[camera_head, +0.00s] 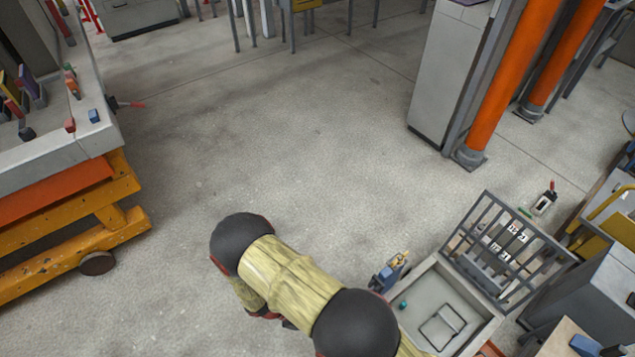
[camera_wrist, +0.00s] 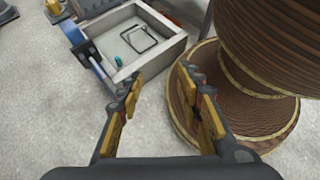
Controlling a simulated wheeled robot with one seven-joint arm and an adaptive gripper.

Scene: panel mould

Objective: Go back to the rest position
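My gripper (camera_wrist: 160,105) shows in the wrist view with its two yellow-padded fingers wide apart and nothing between them. The same tray also shows there (camera_head: 482,341) at the lower right, beside my arm.
A brown ribbed spool (camera_wrist: 275,125) stands close by the right finger. In the head view a barred rack (camera_head: 510,250) rises behind the tray. An orange-framed table (camera_head: 70,245) is at left, and orange pillars (camera_head: 515,80) with a grey cabinet (camera_head: 445,75) at upper right. The middle floor is clear.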

